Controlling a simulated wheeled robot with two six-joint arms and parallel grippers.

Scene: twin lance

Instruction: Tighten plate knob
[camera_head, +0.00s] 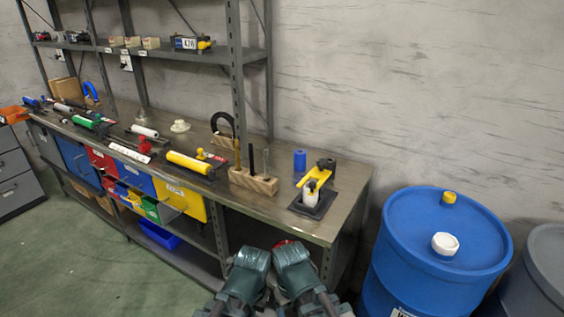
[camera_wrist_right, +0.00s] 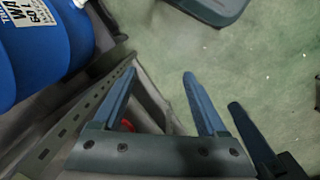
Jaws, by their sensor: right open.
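At the right end of the workbench (camera_head: 352,179), a dark square plate (camera_head: 300,208) carries a fixture with a yellow arm (camera_head: 315,176). A black knob (camera_head: 326,164) sits at the back of this arm, and a smaller dark knob (camera_head: 312,186) sits above a pale cylinder at the front. I cannot tell how tight either knob is. My right gripper (camera_wrist_right: 157,85) is open and empty in the right wrist view, pointing at the floor. In the head view, my dark green arm links show at the bottom, in front of the bench, apart from the plate. My left gripper's fingers are not visible.
A blue drum (camera_head: 432,255) stands right of the bench. A wooden block with upright tools (camera_head: 253,183) and a blue cylinder (camera_head: 300,160) stand near the plate. Green floor (camera_head: 100,265) is clear at lower left.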

